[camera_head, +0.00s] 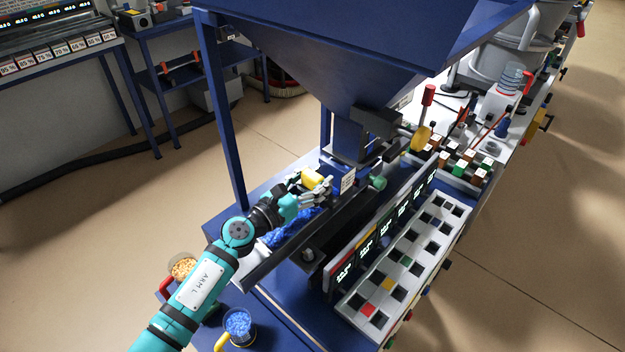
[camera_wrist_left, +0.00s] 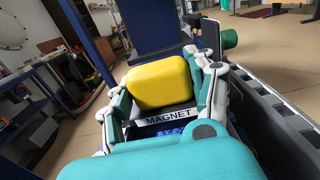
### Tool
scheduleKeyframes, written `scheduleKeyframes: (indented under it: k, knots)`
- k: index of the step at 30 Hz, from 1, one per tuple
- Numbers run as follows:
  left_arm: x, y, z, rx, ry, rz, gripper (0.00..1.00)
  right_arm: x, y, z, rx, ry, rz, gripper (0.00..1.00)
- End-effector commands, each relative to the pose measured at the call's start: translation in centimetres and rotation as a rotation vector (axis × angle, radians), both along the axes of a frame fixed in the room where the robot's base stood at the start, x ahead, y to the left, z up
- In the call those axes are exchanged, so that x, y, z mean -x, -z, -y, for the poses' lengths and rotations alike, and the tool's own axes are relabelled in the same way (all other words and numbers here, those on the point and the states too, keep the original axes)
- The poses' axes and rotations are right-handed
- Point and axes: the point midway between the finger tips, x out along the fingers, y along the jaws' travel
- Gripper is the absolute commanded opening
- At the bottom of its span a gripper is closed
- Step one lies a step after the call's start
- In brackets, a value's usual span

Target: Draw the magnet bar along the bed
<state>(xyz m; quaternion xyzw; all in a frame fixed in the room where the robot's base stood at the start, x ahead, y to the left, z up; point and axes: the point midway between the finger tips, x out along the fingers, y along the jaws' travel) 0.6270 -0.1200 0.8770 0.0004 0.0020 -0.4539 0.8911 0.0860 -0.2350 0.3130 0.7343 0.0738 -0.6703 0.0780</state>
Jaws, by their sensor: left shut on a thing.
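My left gripper (camera_head: 312,190) is at the trough-like bed (camera_head: 262,272) below the blue hopper. It is shut on the yellow grip of the magnet bar (camera_head: 313,181). In the left wrist view the yellow grip (camera_wrist_left: 160,82) sits between the fingers of the left gripper (camera_wrist_left: 165,90), above a plate lettered MAGNET. Blue granules (camera_head: 290,229) lie in the bed beside and below the gripper, and a little blue shows under the plate in the wrist view. The lower part of the bar is hidden. My right gripper is not in view.
The blue hopper (camera_head: 350,60) hangs over the bed's far end, its post (camera_head: 226,110) to the left. A panel of displays and a slotted tray (camera_head: 405,262) stand right of the bed. Cups of blue (camera_head: 238,322) and tan pellets (camera_head: 183,269) stand near my arm.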

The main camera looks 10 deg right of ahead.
Motion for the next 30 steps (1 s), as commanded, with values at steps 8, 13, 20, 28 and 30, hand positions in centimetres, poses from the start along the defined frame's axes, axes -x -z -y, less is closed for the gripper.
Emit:
scheduleKeyframes:
  k: [8, 13, 20, 28, 30]
  knots:
    - [0.0, -3.0, 0.0, 0.003, 0.0, 0.003, 0.24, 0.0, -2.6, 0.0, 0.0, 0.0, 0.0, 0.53]
    - [0.0, -4.3, 0.0, 0.003, 0.0, 0.003, 0.24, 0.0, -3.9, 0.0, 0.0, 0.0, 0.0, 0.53]
    - [0.0, -4.5, 0.0, 0.003, 0.0, 0.002, 0.24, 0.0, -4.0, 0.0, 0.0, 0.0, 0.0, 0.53]
    - [0.0, -4.2, 0.0, 0.003, 0.0, 0.002, 0.24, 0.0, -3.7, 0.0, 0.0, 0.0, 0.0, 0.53]
    - [0.0, -3.7, 0.0, 0.003, 0.0, 0.002, 0.24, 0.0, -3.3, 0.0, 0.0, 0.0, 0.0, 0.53]
